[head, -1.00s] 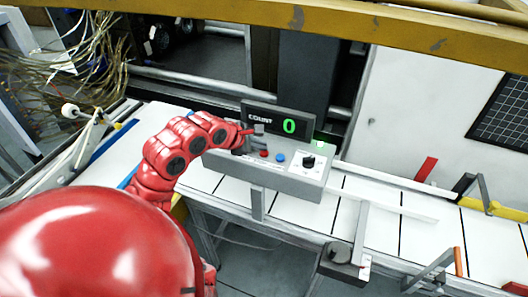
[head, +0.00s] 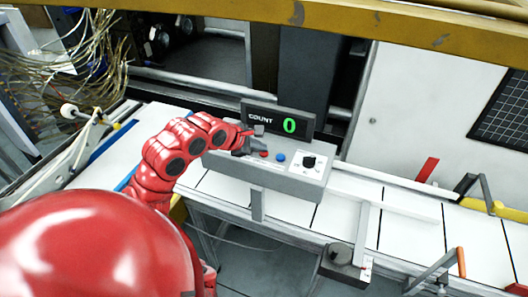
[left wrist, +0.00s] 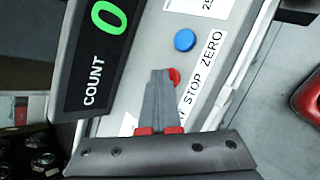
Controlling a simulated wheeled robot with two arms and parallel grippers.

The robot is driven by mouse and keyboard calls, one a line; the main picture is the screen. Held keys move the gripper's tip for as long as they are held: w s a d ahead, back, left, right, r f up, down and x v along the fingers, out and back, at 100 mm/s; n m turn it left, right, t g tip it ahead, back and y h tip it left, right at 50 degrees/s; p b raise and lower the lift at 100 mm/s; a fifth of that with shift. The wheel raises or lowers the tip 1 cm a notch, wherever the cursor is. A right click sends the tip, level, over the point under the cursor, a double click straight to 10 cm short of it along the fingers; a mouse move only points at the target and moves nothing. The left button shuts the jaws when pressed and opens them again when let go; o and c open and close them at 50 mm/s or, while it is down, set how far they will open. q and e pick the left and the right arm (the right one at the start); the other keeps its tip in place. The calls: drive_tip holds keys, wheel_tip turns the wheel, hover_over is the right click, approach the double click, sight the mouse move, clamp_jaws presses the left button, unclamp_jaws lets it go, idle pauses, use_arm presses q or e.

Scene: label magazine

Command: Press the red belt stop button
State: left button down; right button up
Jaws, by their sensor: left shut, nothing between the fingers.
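The red stop button (head: 264,154) sits on the sloped top of a grey control box (head: 290,180), left of a blue button (head: 281,158). In the left wrist view, the red button (left wrist: 174,76) shows partly behind my fingertips, below the blue button (left wrist: 185,40). My left gripper (head: 247,147) is over the left part of the box. In the left wrist view its grey fingers (left wrist: 160,78) are together and empty, with their tips at the red button's edge. I cannot tell whether they touch it. My right gripper is not in view.
A count display (head: 277,121) reading 0 stands behind the buttons. A black knob (head: 309,162) is right of them. The white slatted belt (head: 345,225) runs past the box. A yellow beam (head: 340,20) crosses the top; loose cables (head: 95,65) hang at the left.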

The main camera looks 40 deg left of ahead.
sight(260, 154)
use_arm(q)
drive_tip(key=shift+f, duration=0.1)
idle(0.4)
drive_tip(key=shift+r+b, duration=0.3)
drive_tip(key=shift+r, duration=0.65)
drive_tip(key=shift+r, duration=0.1)
drive_tip(key=shift+r, duration=2.45)
